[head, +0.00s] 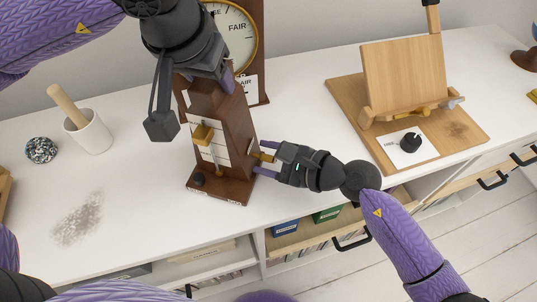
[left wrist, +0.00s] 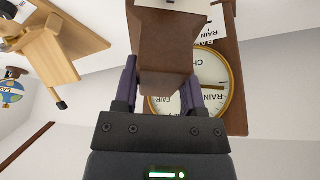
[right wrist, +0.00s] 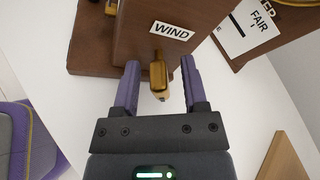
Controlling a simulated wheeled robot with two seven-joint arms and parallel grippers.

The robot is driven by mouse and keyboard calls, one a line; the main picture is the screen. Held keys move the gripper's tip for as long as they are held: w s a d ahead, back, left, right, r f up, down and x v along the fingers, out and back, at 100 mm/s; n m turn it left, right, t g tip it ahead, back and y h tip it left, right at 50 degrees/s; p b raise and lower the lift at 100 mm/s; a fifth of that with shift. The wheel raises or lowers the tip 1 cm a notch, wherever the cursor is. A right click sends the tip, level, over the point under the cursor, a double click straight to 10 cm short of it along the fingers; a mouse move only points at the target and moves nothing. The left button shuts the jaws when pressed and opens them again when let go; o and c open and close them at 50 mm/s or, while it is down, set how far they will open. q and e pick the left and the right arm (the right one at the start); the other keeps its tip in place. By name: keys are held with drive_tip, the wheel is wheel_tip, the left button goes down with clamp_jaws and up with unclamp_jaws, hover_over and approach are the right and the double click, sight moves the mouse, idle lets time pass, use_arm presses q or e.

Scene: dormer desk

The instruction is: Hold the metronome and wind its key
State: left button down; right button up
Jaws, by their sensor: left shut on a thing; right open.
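The metronome (head: 234,140) is a dark brown tapered wooden case with a pale scale face, standing upright on the white desk. My left gripper (left wrist: 160,85) is shut on its narrow top, with one finger on either side. The brass key (right wrist: 158,75) sticks out of the metronome's side below a "WIND" label (right wrist: 171,31). My right gripper (right wrist: 158,90) is open, with its fingers apart on either side of the key. In the head view the right gripper (head: 262,160) is at the metronome's right side, close to the key.
A round barometer dial (head: 233,38) on a brown board stands behind the metronome. A wooden easel stand (head: 404,75) is to the right. A white mortar with a pestle (head: 90,132) and a speckled ball (head: 41,150) are to the left. The desk's front edge is close.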

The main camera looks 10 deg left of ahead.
clamp_jaws()
idle(0.5)
drive_tip(key=m+g, duration=0.2)
drive_tip(key=m, duration=0.1)
drive_tip(key=shift+w, duration=0.15)
drive_tip(key=m+g, duration=0.2)
drive_tip(key=m, duration=0.1)
drive_tip(key=shift+w, duration=0.1)
drive_tip(key=m+g, duration=0.2)
drive_tip(key=m, duration=0.1)
drive_tip(key=shift+w+d, duration=0.1)
drive_tip(key=shift+f+m+g+y, duration=0.1)
drive_tip(key=shift+m+g+y, duration=0.35)
drive_tip(key=shift+m, duration=0.5)
drive_tip(key=shift+f+m+g+y, duration=0.1)
drive_tip(key=shift+m+g+y, duration=0.15)
drive_tip(key=shift+m+g, duration=0.55)
drive_tip(key=shift+m, duration=0.35)
